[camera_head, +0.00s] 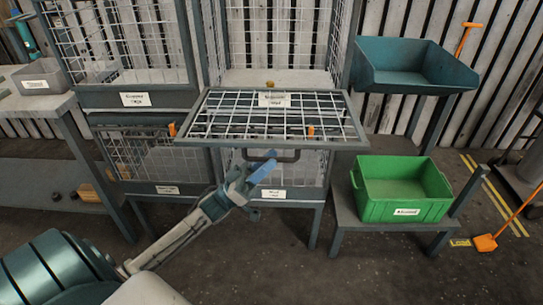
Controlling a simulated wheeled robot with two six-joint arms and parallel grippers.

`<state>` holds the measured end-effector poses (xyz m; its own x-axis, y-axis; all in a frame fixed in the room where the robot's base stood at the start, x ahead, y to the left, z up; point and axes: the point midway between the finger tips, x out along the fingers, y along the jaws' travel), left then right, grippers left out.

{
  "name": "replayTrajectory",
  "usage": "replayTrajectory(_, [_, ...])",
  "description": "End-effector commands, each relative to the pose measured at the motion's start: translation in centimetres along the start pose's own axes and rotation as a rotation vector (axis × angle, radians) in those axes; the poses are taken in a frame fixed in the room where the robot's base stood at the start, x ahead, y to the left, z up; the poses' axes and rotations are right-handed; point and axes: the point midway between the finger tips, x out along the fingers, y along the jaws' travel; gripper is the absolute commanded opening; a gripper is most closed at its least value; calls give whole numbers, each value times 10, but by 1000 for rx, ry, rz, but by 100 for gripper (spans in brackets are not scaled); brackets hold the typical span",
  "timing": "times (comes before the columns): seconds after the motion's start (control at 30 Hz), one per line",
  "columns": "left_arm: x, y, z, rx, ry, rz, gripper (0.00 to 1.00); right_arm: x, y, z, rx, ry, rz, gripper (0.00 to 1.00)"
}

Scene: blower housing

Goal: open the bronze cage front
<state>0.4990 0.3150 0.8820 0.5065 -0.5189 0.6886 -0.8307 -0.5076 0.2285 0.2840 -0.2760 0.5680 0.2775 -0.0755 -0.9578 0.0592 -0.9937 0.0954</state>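A mesh cage front (225,118) in a grey-green frame lies folded down, nearly flat, and sticks out from the upper middle cage. Its small white label (274,99) is too blurred to read surely. The cage behind it stands open, with a small brown lump (270,84) at its floor edge. My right gripper is out of view.
Other mesh cages stand at left and below, their fronts upright. A green bin (405,215) sits on a low stand at right, with a teal tray (415,85) behind it. An orange-handled tool (485,242) is at far right. Floor in front is mostly clear.

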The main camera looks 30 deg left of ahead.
Motion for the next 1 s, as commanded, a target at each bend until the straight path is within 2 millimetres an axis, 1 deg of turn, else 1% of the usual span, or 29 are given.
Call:
replayTrajectory(0.03, [7, 0, -1, 0, 3, 1, 34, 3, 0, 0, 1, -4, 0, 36])
replayTrajectory(0.13, [14, 0, 0, 1, 1, -1, 34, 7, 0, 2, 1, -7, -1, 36])
replayTrajectory(0.47, [17, 0, 0, 0, 0, -2, 34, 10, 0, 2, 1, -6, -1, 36])
replayTrajectory(0.57, [17, 0, 0, 0, 0, -2, 17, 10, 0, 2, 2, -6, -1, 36])
replayTrajectory(0.63, [17, 0, 0, 0, 0, -2, 3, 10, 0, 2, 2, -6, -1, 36])
replayTrajectory(0.67, [17, 0, 0, 0, 0, -2, 0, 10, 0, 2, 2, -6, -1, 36])
replayTrajectory(0.93, [18, 0, -1, -3, 0, -5, 0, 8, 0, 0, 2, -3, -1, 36])
replayTrajectory(0.97, [19, 1, -2, -5, 0, -7, 0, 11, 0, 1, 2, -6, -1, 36])
replayTrajectory(1.0, [21, 1, -4, -8, 0, -10, 0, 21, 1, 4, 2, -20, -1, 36])
